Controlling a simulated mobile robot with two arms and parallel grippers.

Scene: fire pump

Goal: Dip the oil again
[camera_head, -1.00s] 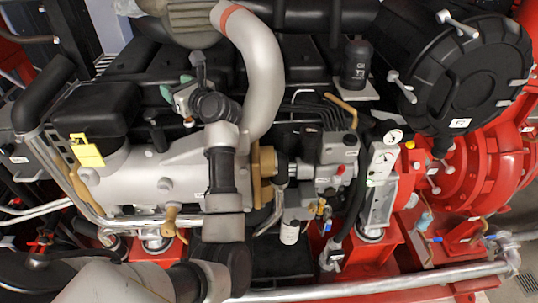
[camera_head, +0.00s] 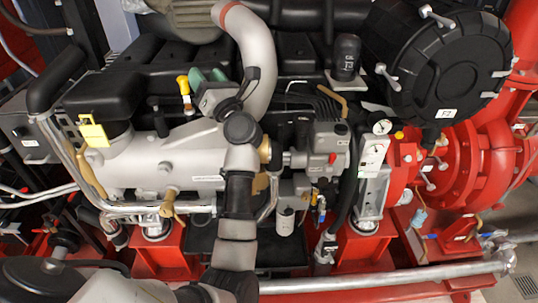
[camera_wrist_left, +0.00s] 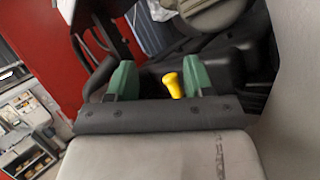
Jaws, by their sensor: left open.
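The oil dipstick's yellow handle (camera_head: 183,85) stands upright above the engine's grey block, left of centre in the head view. My left gripper (camera_head: 205,77), with green fingers, is open and just right of the handle there. In the left wrist view, the yellow handle (camera_wrist_left: 173,85) shows between the two green fingers of the left gripper (camera_wrist_left: 157,78), nearer the right one. The fingers do not grip it. The dipstick's lower part is mostly hidden in the engine. My right gripper is in neither view.
A yellow tag (camera_head: 93,131) hangs at the engine's left. A silver pipe (camera_head: 258,60) rises behind the gripper. A black round filter housing (camera_head: 436,65) is at the upper right. The red pump (camera_head: 480,165) is on the right. Pipes and hoses crowd the engine.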

